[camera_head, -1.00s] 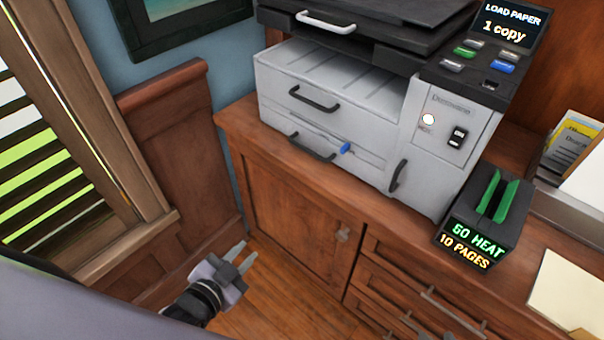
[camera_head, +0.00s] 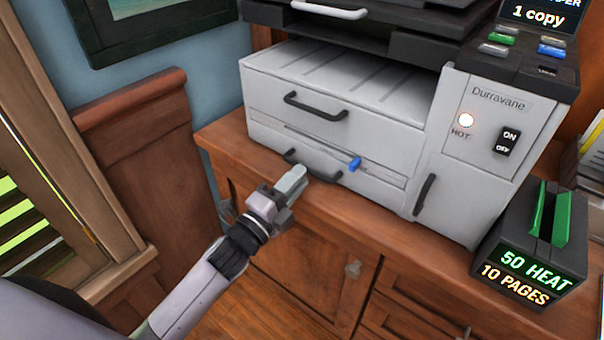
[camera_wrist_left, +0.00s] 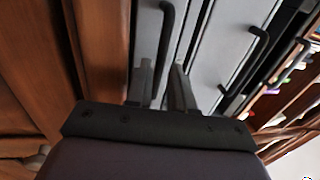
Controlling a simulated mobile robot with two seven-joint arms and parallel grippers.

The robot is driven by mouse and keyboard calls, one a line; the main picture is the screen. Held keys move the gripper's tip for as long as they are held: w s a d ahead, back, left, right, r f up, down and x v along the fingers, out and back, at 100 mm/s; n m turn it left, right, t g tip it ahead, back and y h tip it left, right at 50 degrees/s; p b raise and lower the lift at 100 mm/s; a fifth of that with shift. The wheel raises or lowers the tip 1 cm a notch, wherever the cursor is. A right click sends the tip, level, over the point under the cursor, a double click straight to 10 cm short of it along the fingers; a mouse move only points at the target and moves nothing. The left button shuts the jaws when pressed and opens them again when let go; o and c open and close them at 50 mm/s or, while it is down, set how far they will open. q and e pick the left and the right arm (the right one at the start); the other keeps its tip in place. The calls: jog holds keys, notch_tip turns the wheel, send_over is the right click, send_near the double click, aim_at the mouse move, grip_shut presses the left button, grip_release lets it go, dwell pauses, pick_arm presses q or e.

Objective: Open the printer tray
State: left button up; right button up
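The white printer (camera_head: 335,100) stands on a wooden cabinet. Its front has an upper tray with a dark bar handle (camera_head: 316,106) and a lower tray with a similar handle (camera_head: 322,177), partly hidden behind my gripper. A blue tab (camera_head: 355,163) sits on the lower tray front. My left gripper (camera_head: 292,182) is right in front of the lower handle. In the left wrist view its two fingers (camera_wrist_left: 160,82) are apart, and the lower handle (camera_wrist_left: 166,40) lies in line between them; contact cannot be told. The upper handle (camera_wrist_left: 258,50) is to its right. My right gripper is not in view.
A black box with green plates (camera_head: 535,245) stands right of the printer. The cabinet top (camera_head: 215,140) has a narrow bare strip before the printer. A cabinet knob (camera_head: 352,269) sits below. Wall panelling (camera_head: 140,150) and a window are at left.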

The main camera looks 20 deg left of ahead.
pick_arm(q)
jog(key=shift+x, duration=0.85)
jog(key=shift+w, duration=0.3)
grip_shut()
jog(key=shift+s, duration=0.1)
